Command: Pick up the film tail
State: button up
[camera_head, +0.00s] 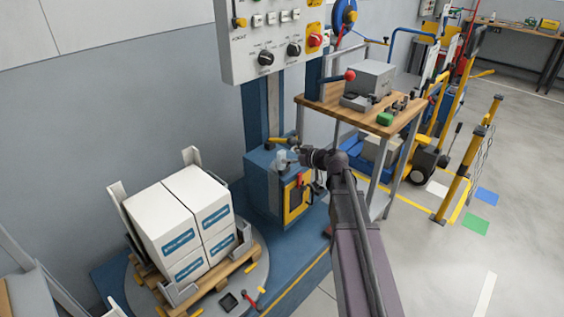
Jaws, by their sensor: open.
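My gripper (299,152) is at the end of my arm, which reaches up from the bottom of the view. It is small in the picture, points left and is open. A pale, translucent piece (283,161), which looks like the film tail, shows just left of my fingertips, in front of the blue wrapper carriage (263,190). I cannot tell whether the fingers touch it or surround it. A yellow-framed panel (297,200) is on the carriage below my gripper.
White cartons (172,222) stand on a wooden pallet on the round turntable (262,262) at lower left. A control panel (270,38) is above the blue mast. A wooden-topped workbench (335,106) stands close behind my arm. Open floor (500,245) lies at right.

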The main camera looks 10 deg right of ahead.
aim_at(284, 157)
jog(key=shift+b+x, duration=1)
jog(key=shift+x, duration=1.6)
jog(key=shift+s+a, duration=0.1)
jog(key=shift+a, duration=0.05)
jog(key=c, duration=1)
